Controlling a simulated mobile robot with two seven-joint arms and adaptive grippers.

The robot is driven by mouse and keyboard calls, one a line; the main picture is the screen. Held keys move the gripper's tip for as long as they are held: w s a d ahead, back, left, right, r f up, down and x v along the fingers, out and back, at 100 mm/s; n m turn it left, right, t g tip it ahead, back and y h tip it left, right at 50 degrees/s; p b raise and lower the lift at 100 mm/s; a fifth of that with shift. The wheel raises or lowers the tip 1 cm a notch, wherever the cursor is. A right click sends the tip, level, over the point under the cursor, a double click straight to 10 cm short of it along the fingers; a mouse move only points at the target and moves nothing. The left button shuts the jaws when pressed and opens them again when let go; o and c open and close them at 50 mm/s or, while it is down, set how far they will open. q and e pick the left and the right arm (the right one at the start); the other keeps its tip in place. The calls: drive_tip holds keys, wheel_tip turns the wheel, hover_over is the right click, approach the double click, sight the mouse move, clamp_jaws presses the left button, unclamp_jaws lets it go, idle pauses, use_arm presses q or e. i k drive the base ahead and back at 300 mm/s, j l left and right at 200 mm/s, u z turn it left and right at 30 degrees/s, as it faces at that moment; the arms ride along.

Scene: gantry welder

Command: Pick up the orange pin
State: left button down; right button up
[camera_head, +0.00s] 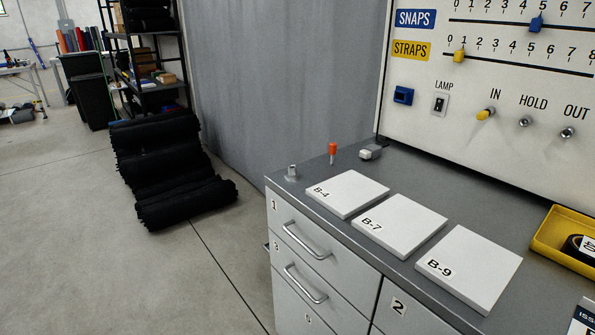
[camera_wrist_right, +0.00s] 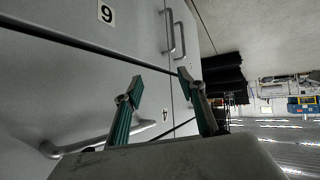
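The orange pin (camera_head: 333,149) stands upright on the grey cabinet top (camera_head: 347,167), near its back left part, behind the white B-4 tile (camera_head: 352,193). It has an orange head and a thin shaft. My right gripper (camera_wrist_right: 160,90) shows in the right wrist view with its two green-padded fingers spread apart and nothing between them. It is in front of the cabinet's drawer fronts, and the pin is not in that view. Neither gripper shows in the head view.
White tiles B-7 (camera_head: 402,228) and B-9 (camera_head: 470,270) lie along the front. A small metal post (camera_head: 292,171) and a grey block (camera_head: 371,152) flank the pin. The switch panel (camera_head: 500,100) rises behind. A yellow tray (camera_head: 550,253) sits at right.

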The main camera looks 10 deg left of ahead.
sight(332, 151)
drive_tip(key=i+j+z, duration=0.1)
drive_tip(key=z, duration=0.35)
drive_tip(key=j+z, duration=0.2)
drive_tip(key=z, duration=0.25)
drive_tip(key=j+z, duration=0.2)
drive_tip(key=z, duration=0.2)
drive_tip(key=j+z, duration=0.3)
drive_tip(key=j, duration=0.15)
drive_tip(key=j+z, duration=0.25)
drive_tip(key=j, duration=0.25)
drive_tip(key=k+j, duration=0.1)
drive_tip(key=j, duration=0.2)
drive_tip(key=j+z, duration=0.1)
drive_tip(key=j, duration=0.25)
drive_tip(key=k+j, duration=0.15)
drive_tip(key=j, duration=0.15)
